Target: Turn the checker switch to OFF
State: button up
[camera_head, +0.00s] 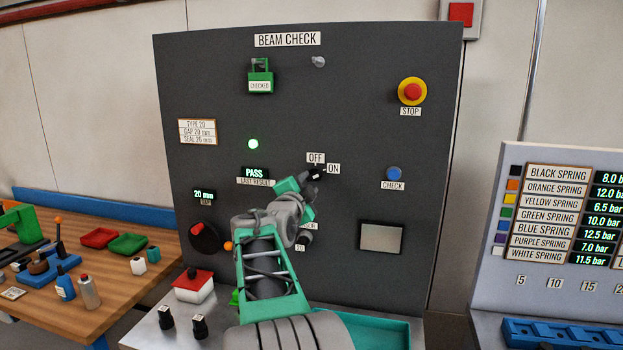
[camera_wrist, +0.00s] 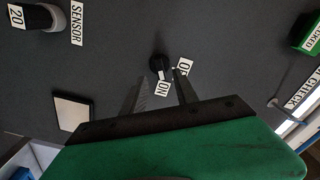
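The checker switch is a small black knob on the dark grey BEAM CHECK panel (camera_head: 365,130). In the wrist view the knob (camera_wrist: 160,63) sits just beyond my fingertips, beside the ON label (camera_wrist: 163,88) and the partly covered OFF label (camera_wrist: 183,68). In the head view the OFF label (camera_head: 316,158) is above the knob and the ON label (camera_head: 333,168) is to its right; my gripper (camera_head: 311,176) is at the knob and partly hides it. My gripper (camera_wrist: 161,75) is open, its two dark fingers apart. I cannot tell which label the knob points to.
The SENSOR knob (camera_wrist: 38,18) is at the wrist view's upper left. A wooden bench (camera_head: 125,285) stands left.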

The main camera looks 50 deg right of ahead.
aim_at(312, 178)
jog(key=p+x, duration=0.1)
jog(key=x, duration=0.4)
jog(key=shift+w+d+p, duration=0.25)
jog(key=shift+p, duration=0.15)
grip_shut()
